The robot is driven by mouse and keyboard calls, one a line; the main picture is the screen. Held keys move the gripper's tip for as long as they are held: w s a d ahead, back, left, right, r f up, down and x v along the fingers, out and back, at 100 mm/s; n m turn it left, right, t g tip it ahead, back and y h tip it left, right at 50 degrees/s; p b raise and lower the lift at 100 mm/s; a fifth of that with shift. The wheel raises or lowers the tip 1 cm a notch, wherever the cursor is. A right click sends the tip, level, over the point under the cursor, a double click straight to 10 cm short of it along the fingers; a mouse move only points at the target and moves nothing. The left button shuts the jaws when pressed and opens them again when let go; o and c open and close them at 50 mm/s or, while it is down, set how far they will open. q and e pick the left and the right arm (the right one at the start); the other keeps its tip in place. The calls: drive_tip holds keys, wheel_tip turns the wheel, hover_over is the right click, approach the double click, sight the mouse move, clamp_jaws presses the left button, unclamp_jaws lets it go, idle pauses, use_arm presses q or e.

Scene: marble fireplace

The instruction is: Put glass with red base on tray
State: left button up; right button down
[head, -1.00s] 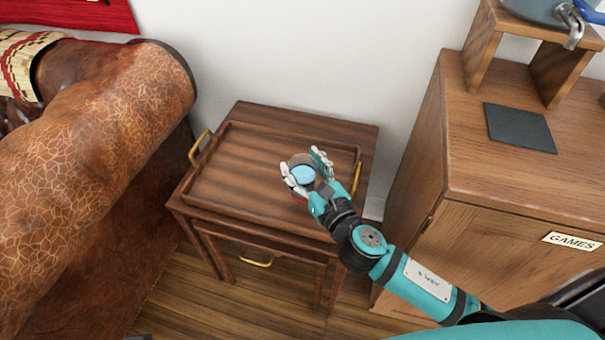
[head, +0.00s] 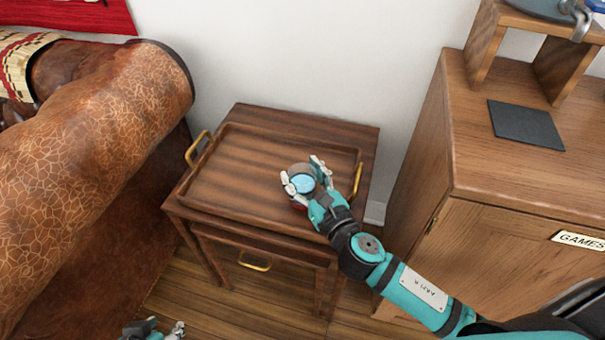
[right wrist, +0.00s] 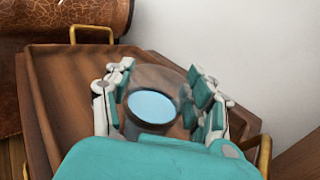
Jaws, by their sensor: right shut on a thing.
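The glass with the red base (head: 301,182) is upright over the front right part of the wooden tray (head: 240,160). It has clear walls and a pale blue disc inside; a little red shows at its bottom. My right gripper (head: 303,173) is shut on the glass, with fingers on both sides. The glass also shows between the fingers in the right wrist view (right wrist: 152,106). I cannot tell whether its base touches the tray. My left gripper (head: 155,330) is low at the bottom edge, partly cut off, away from the tray; its opening is unclear.
The tray has raised rims and brass handles, and lies on a small wooden table (head: 300,115). A brown leather sofa (head: 95,170) stands at the left. A wooden cabinet (head: 500,225) with a dark square slab (head: 525,124) stands at the right. Most of the tray is bare.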

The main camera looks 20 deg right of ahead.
sight(309, 185)
drive_tip(key=c, duration=0.9)
unclamp_jaws()
drive_tip(key=shift+f, duration=0.1)
use_arm(q)
drive_tip(key=shift+w+r, duration=0.1)
drive_tip(key=shift+w, duration=0.05)
use_arm(e)
drive_tip(key=o, duration=0.5)
drive_tip(key=shift+c, duration=0.2)
drive_tip(key=s, duration=0.3)
drive_tip(key=s+d, duration=0.1)
drive_tip(key=s, duration=0.1)
drive_tip(key=shift+s, duration=0.2)
drive_tip(key=s, duration=0.2)
drive_tip(key=s+d+b, duration=0.1)
drive_tip(key=s, duration=0.2)
drive_tip(key=shift+s, duration=0.3)
drive_tip(key=shift+s+d+r, duration=0.15)
drive_tip(key=shift+s+r, duration=0.05)
drive_tip(key=shift+s, duration=0.2)
use_arm(q)
drive_tip(key=w+r+t, duration=0.1)
drive_tip(key=w+d+t, duration=0.1)
drive_tip(key=w, duration=0.1)
drive_tip(key=w+r+t+h, duration=0.1)
drive_tip(key=w, duration=0.1)
drive_tip(key=shift+d+r, duration=0.35)
drive_tip(key=shift+d, duration=0.05)
